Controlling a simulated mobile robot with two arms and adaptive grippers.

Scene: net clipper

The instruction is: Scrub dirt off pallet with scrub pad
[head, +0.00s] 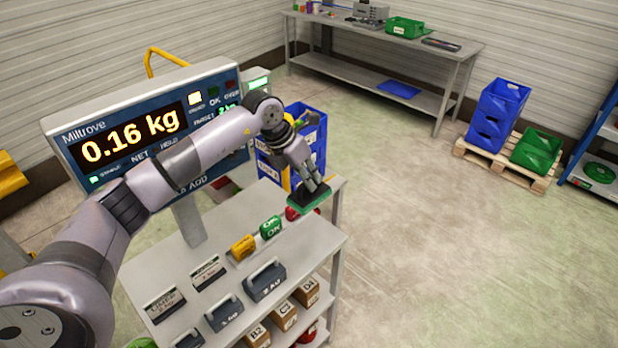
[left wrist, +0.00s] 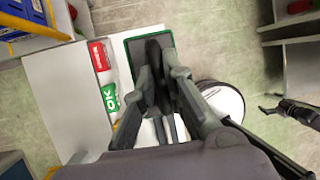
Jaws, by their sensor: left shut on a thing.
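The scrub pad (head: 308,199), green with a dark top, is held flat in my left gripper (head: 314,186), which is shut on it above the far right corner of the grey weighing bench. In the left wrist view the green-edged pad (left wrist: 109,52) shows beyond the fingers (left wrist: 160,82), which partly cover it. The wooden pallet (head: 535,183) lies on the floor at the right, far from the gripper, with crates on it. Dirt on it cannot be made out. A dark, small shape at the right of the left wrist view looks like my right gripper (left wrist: 272,104); its jaws are unclear.
The bench (head: 318,243) holds weights, yellow and green blocks and a scale display (head: 150,125). Blue crates (head: 490,120) and a green crate (head: 535,152) stand on the pallet. A worktable (head: 440,52) is at the back. The floor (head: 430,230) between bench and pallet is clear.

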